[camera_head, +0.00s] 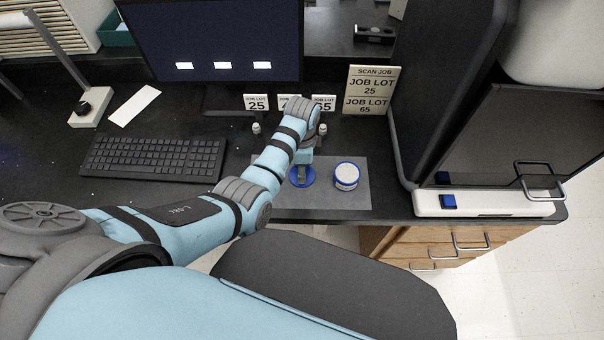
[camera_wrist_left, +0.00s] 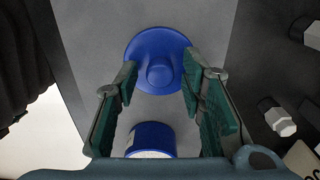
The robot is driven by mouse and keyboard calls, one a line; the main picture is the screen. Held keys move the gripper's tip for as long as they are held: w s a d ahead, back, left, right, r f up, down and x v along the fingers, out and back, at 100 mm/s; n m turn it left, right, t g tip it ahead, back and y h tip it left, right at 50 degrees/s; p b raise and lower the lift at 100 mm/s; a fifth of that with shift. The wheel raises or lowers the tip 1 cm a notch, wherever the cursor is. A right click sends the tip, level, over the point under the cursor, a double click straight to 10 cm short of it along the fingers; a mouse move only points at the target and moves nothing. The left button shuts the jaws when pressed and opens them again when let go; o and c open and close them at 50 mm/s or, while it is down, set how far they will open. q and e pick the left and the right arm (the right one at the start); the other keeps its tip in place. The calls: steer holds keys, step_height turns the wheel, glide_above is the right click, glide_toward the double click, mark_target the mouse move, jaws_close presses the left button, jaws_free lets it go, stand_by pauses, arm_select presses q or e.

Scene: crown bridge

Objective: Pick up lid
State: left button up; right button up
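The blue round lid (camera_head: 301,181) with a raised central knob lies on the grey mat (camera_head: 330,202), left of a white round container with a blue rim (camera_head: 347,177). In the left wrist view the lid (camera_wrist_left: 150,43) is at top centre, and the container (camera_wrist_left: 152,138) shows partly below it. My left gripper (camera_wrist_left: 159,72) is open, its green-padded fingers on either side of the knob with gaps showing. In the head view my left gripper (camera_head: 302,174) is over the lid and hides part of it. My right gripper is not in view.
A keyboard (camera_head: 155,157) lies left of the mat. Job lot cards (camera_head: 257,102) and a monitor (camera_head: 210,40) stand behind it. A dark cabinet-like device (camera_head: 500,130) stands at the right. Small pale hexagonal pieces (camera_wrist_left: 281,122) are right of the gripper in the wrist view.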

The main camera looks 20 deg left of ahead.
arm_select(q)
jaws_close()
